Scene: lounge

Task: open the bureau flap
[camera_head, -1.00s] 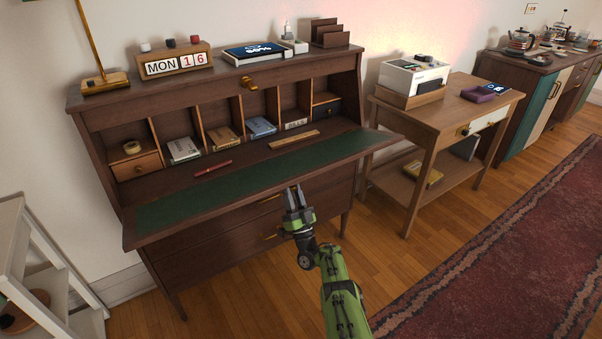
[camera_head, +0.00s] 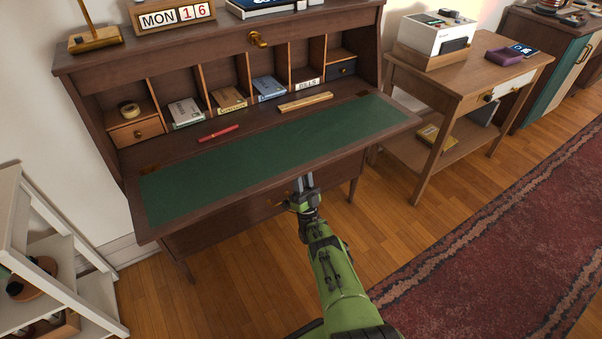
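The bureau (camera_head: 110,68) is dark wood, with pigeonholes and small drawers inside. Its flap (camera_head: 280,147) is folded down and lies about level, its green inlay facing up. A red pen (camera_head: 218,133) and a wooden ruler (camera_head: 305,101) lie inside, behind the flap. A brass knob (camera_head: 258,39) sits on the top rail. My gripper (camera_head: 306,182) is at the flap's front edge, right of its middle, pointing toward the bureau. Its two fingers look slightly apart with nothing between them. I cannot tell whether it touches the flap edge.
A side table (camera_head: 470,80) with a white device (camera_head: 436,35) stands to the right. A white shelf unit (camera_head: 40,215) is at the lower left. A red rug (camera_head: 500,220) covers the right floor. Bare wood floor (camera_head: 225,300) lies in front of the bureau.

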